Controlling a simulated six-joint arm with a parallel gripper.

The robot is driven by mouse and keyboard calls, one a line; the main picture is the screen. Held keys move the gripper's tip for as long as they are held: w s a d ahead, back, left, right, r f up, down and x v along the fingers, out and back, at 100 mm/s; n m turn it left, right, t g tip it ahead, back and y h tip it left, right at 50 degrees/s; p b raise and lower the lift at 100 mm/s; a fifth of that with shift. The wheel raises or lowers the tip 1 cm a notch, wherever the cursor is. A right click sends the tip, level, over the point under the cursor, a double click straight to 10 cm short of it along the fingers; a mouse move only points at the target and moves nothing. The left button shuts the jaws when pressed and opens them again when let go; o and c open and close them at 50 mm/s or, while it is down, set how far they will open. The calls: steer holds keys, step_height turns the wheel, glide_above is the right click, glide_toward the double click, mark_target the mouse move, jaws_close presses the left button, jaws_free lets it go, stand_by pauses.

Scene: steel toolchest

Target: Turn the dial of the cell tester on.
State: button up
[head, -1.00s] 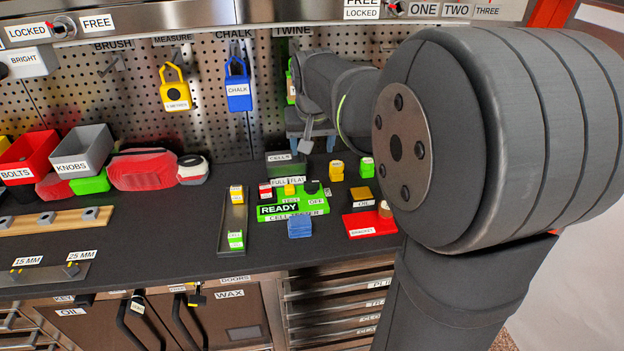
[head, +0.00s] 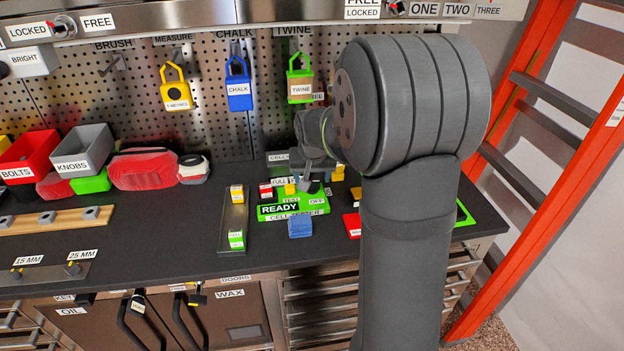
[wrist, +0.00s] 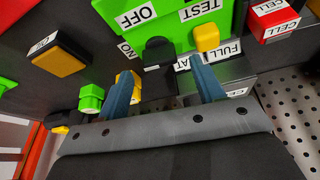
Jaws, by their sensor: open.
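The green cell tester (head: 318,211) stands on the dark bench, with a READY sign at its front. In the wrist view its green body (wrist: 165,35) shows upside down with TEST, OFF and ON labels. The black dial (wrist: 158,52) sits by the OFF and ON labels; I cannot tell which mark it points at.
A blue block (head: 300,226) stands in front of the tester. A narrow tray (head: 233,222) with cells lies to its left. In the wrist view, a red cell (wrist: 274,20), a green piece (wrist: 91,98) and a yellow-topped black block (wrist: 58,54) stand nearby.

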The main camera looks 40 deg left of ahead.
mark_target(312, 185)
steer(key=shift+x, duration=1.15)
steer(key=c, duration=1)
steer(key=shift+o, duration=0.2)
steer(key=shift+n+y, duration=0.3)
steer(key=shift+n, duration=0.4)
